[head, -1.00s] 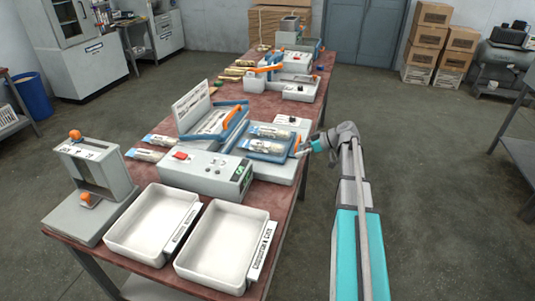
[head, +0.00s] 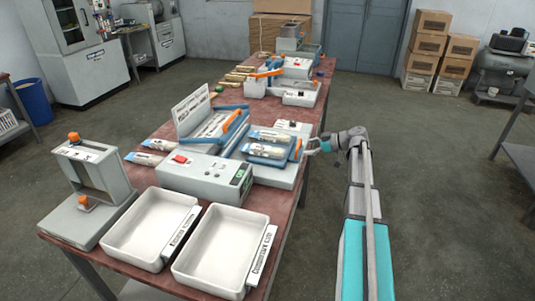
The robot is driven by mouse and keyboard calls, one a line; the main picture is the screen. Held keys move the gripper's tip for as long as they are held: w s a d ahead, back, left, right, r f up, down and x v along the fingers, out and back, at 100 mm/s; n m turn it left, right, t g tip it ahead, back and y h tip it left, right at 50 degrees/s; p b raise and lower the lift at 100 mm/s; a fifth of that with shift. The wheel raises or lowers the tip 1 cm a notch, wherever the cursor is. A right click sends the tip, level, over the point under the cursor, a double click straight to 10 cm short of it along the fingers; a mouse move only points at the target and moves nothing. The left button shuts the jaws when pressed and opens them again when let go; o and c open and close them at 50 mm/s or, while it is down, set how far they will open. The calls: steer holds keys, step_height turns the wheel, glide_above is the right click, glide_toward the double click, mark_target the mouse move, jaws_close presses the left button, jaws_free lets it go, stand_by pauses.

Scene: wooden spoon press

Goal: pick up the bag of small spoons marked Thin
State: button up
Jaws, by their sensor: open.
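Two clear bags of spoons lie on the blue plate of the press (head: 286,181) at mid-table: a rear bag (head: 268,136) and a front bag (head: 264,150). Two more bags lie at the table's left edge, a rear one (head: 159,145) and a front one (head: 144,158). The word Thin cannot be read on any bag at this size. My gripper (head: 314,147) is open and empty. It is just right of the press, by the orange handle (head: 298,149), apart from the bags. Whether it touches the handle cannot be told.
A grey control box (head: 205,178) stands in front of the press. Two white trays (head: 150,228) (head: 222,250) fill the near table end. A grey stand with orange knobs (head: 92,180) is at near left. More machines (head: 298,68) stand farther back.

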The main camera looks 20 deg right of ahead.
mark_target(284, 151)
steer(key=shift+b+x, duration=0.7)
steer(key=shift+x, duration=1.7)
steer(key=shift+f, duration=0.1)
steer(key=b+x, duration=0.2)
steer(key=x, duration=0.2)
steer(key=shift+w+f, duration=0.1)
steer(key=shift+f, duration=0.05)
steer(key=shift+w+a+f, duration=0.1)
steer(key=shift+w+a, duration=0.2)
steer(key=shift+a, duration=0.05)
steer(key=shift+c, duration=0.3)
steer(key=c, duration=0.8)
